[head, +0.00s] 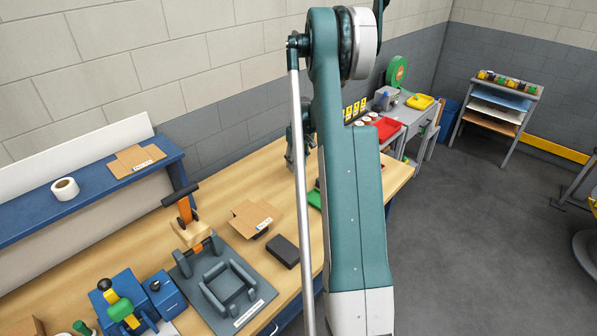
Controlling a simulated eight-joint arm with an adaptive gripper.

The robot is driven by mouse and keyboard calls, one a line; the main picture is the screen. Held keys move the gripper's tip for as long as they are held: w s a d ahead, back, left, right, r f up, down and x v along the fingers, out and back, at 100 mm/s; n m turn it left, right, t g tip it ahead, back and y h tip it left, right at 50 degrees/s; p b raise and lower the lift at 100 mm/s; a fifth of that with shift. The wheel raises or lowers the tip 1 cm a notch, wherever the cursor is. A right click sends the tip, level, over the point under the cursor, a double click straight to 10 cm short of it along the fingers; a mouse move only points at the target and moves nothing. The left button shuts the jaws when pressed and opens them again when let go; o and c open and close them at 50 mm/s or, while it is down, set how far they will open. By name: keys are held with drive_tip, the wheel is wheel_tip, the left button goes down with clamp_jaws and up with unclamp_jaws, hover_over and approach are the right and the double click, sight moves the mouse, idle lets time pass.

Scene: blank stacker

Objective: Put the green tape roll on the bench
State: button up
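The bench (262,179) is a long wooden-topped table along the wall. I cannot make out for certain a green tape roll. A green disc with an orange centre (396,71) stands upright beyond the bench's far end, and I cannot tell if it is a tape roll. A white tape roll (65,189) lies on the blue shelf (100,197) above the bench's left side. My arm crosses the middle of the view and hides part of the bench.
A grey fixture plate (254,312) with a clamp, a dark block (283,251), flat cardboard (255,216) and a blue device with green parts (122,310) sit on the bench. A rack (498,98) stands far right. Grey floor (460,230) is open at right.

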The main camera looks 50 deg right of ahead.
sight(297, 176)
drive_tip(key=shift+f, duration=0.2)
drive_tip(key=shift+f, duration=1.85)
drive_tip(key=shift+f, duration=0.1)
drive_tip(key=o, duration=0.9)
drive_tip(key=r, duration=0.4)
drive_tip(key=s+r, duration=0.1)
drive_tip(key=r, duration=0.7)
drive_tip(key=shift+s+a+r, duration=0.1)
drive_tip(key=shift+s+a, duration=0.05)
drive_tip(key=shift+s, duration=0.1)
